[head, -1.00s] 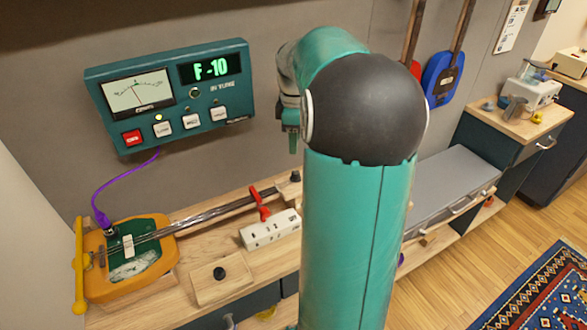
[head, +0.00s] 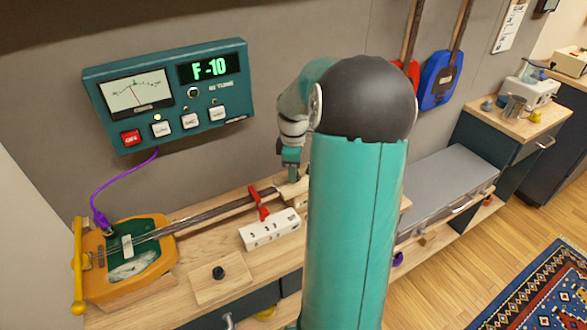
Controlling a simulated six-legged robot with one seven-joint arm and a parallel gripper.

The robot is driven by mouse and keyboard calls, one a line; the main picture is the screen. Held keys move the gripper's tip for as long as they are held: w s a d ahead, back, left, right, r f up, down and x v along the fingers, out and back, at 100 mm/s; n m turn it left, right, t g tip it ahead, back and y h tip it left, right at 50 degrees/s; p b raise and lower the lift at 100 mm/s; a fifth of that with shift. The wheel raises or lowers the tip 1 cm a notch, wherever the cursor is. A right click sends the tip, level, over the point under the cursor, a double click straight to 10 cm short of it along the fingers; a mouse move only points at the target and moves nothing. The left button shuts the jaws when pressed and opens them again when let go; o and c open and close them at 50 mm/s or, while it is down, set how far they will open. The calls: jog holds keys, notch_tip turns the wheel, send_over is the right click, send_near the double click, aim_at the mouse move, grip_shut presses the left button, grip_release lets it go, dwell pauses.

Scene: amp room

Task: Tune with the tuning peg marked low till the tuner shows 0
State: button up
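The tuner (head: 168,92) on the wall reads "F -10" in green digits (head: 209,69), with a needle dial (head: 137,97) beside them. A yellow and green stringed instrument (head: 125,262) lies on the bench, its neck (head: 215,213) running right. A purple cable links it to the tuner. My gripper (head: 290,172) points down near the far end of the neck, partly behind my arm. Whether its fingers are open or touch anything is too small to tell. The tuning pegs and the mark low are hidden or too small to make out.
A white block with dark marks (head: 270,230) and a red clamp (head: 259,205) sit beside the neck. A wooden board with a black knob (head: 219,274) lies in front. A grey-topped cabinet (head: 445,185) stands right. Red and blue instruments (head: 440,78) hang on the wall.

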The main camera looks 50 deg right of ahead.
grip_shut()
jog(key=shift+m, duration=1.6)
jog(key=shift+o, duration=1.1)
grip_release()
notch_tip(320, 180, up, 14)
jog(key=shift+a, duration=0.15)
jog(key=shift+f, duration=0.1)
